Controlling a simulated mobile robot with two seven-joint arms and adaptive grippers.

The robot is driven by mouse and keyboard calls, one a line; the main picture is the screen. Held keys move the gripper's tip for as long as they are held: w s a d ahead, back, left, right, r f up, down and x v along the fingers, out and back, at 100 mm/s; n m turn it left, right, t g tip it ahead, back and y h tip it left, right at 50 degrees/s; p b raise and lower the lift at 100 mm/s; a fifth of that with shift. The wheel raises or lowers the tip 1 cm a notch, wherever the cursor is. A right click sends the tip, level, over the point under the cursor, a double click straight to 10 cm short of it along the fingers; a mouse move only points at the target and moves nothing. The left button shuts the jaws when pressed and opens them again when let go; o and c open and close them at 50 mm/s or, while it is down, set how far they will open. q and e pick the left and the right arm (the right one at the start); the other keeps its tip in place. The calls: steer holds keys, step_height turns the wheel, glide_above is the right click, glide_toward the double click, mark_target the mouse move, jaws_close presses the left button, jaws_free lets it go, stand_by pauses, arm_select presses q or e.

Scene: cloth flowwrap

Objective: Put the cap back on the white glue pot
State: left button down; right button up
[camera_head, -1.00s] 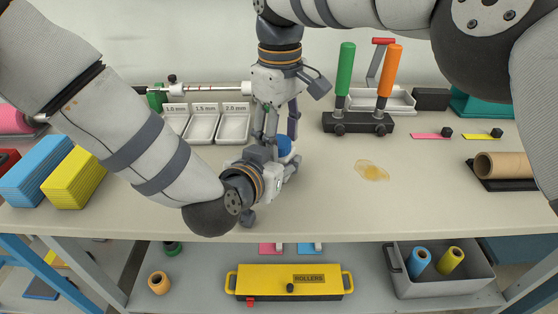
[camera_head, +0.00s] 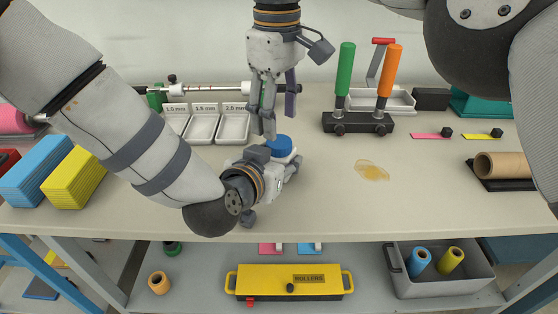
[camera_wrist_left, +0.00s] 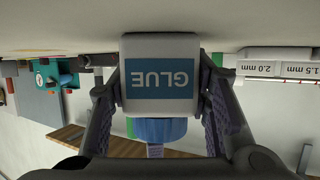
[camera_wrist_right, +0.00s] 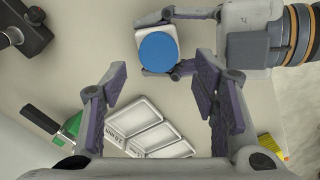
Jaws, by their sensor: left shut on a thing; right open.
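The white glue pot (camera_wrist_left: 160,48), with its blue GLUE label, is between the fingers of my left gripper (camera_head: 276,164), which is shut on it. It stands at the bench top and is mostly hidden by that gripper in the head view. The blue cap (camera_head: 279,145) sits on top of the pot; it also shows in the left wrist view (camera_wrist_left: 157,130) and from above in the right wrist view (camera_wrist_right: 158,52). My right gripper (camera_head: 278,119) is open and empty, just above the cap and apart from it.
White trays (camera_head: 203,128) marked by size stand behind. A black stand (camera_head: 358,122) with green and orange handles is to the right. An amber puddle (camera_head: 371,172) lies on the bench. Blue (camera_head: 38,165) and yellow (camera_head: 75,178) blocks are at left. The front right bench is clear.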

mark_target(279, 141)
step_height(279, 141, up, 2)
steer(key=shift+a+r+n, duration=0.1)
steer(key=shift+r+n, duration=0.05)
steer(key=shift+n, duration=0.85)
steer(key=shift+d+r+n, duration=0.25)
steer(key=shift+r+n, duration=0.05)
steer(key=shift+r, duration=0.05)
steer(key=shift+f, duration=0.1)
step_height(279, 141, down, 8)
steer(key=shift+r, duration=0.1)
